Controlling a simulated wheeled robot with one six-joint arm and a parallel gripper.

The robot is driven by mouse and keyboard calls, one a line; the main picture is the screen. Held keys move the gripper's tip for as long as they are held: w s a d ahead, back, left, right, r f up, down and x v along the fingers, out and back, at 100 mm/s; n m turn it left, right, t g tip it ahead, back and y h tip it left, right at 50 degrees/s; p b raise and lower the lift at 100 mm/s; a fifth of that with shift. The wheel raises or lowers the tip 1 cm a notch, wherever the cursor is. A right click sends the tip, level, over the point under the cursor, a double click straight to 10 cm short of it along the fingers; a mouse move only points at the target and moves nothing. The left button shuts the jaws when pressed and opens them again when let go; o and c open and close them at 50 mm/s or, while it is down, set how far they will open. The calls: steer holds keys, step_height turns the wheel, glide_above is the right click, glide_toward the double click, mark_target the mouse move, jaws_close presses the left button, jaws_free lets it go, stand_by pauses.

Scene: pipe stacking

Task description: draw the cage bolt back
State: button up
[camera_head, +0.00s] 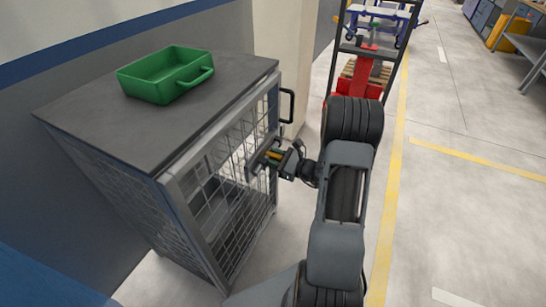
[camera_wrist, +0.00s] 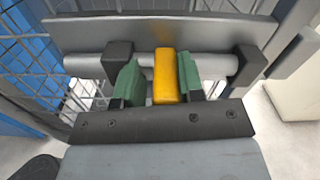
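The wire cage (camera_head: 190,190) stands at the left with its mesh door facing right. The cage bolt (camera_wrist: 215,67) is a grey round bar that runs across a grey plate, through black brackets (camera_wrist: 248,64) at each side. Its orange-yellow handle (camera_wrist: 164,76) sticks out toward my wrist camera. My gripper (camera_wrist: 158,80) has its two green fingers on either side of the handle. A gap shows on the left of the handle; the right finger is very close to it, and I cannot tell if they touch. In the head view my gripper (camera_head: 270,158) is at the door's edge.
A green tray (camera_head: 165,76) sits on the cage's dark top. A pale pillar (camera_head: 280,40) stands behind the cage. A red stacker (camera_head: 360,85) is beyond my arm.

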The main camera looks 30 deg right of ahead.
steer(key=shift+o, duration=1.4)
steer(key=shift+a, duration=0.1)
steer(key=shift+o, duration=0.3)
steer(key=p+v, duration=0.2)
steer(key=v, duration=1.2)
steer(key=shift+w, duration=0.1)
